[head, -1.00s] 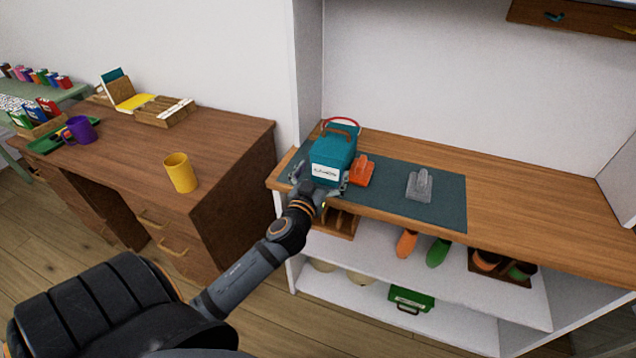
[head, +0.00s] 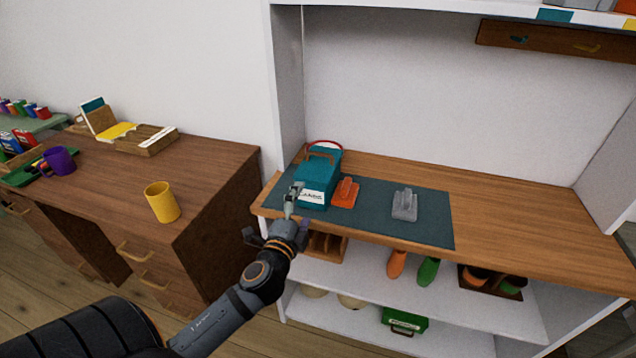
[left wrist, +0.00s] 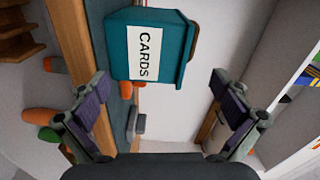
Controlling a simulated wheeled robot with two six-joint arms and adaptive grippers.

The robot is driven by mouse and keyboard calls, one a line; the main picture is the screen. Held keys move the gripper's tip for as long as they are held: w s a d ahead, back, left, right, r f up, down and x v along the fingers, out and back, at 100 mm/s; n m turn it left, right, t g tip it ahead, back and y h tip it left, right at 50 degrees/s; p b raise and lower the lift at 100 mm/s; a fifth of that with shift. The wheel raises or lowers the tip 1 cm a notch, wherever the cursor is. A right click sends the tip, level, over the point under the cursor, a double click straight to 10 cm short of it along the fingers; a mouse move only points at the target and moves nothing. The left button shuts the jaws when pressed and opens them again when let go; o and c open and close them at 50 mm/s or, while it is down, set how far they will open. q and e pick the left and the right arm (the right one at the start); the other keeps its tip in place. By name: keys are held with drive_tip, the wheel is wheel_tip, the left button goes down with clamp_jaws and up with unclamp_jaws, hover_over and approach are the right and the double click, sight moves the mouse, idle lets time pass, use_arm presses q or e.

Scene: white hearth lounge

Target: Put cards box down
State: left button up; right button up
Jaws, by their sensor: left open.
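The teal cards box (head: 317,181) has a white label and a brown handle. It stands on the dark mat (head: 376,220) at the left end of the wooden shelf top. In the left wrist view the box (left wrist: 174,48) shows its "CARDS" label, beyond the fingertips. My left gripper (head: 281,217) is in front of the box at the shelf's front edge. Its fingers (left wrist: 163,98) are spread wide with nothing between them. My right gripper is not in view.
An orange object (head: 344,192) stands close to the right of the box, and a grey one (head: 405,205) farther right. The right part of the wooden top (head: 520,235) is clear. A desk with a yellow mug (head: 162,202) stands at left.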

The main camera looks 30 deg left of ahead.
sight(311, 188)
use_arm(q)
drive_tip(key=m, duration=0.6)
drive_tip(key=shift+w+r+m, duration=0.15)
drive_tip(key=shift+w+m, duration=0.05)
drive_tip(key=shift+m, duration=0.2)
drive_tip(key=m, duration=0.3)
drive_tip(key=shift+w+r+m, duration=0.1)
drive_tip(key=shift+m, duration=0.2)
drive_tip(key=m, duration=0.5)
drive_tip(key=shift+w+r+m, duration=0.1)
drive_tip(key=shift+w+m, duration=0.05)
drive_tip(key=shift+m, duration=0.15)
drive_tip(key=m, duration=0.3)
drive_tip(key=shift+w, duration=0.1)
drive_tip(key=p+x, duration=0.1)
drive_tip(key=x, duration=0.9)
drive_tip(key=shift+w+a, duration=0.15)
drive_tip(key=shift+w, duration=0.15)
drive_tip(key=shift+s, duration=0.1)
drive_tip(key=c, duration=1.2)
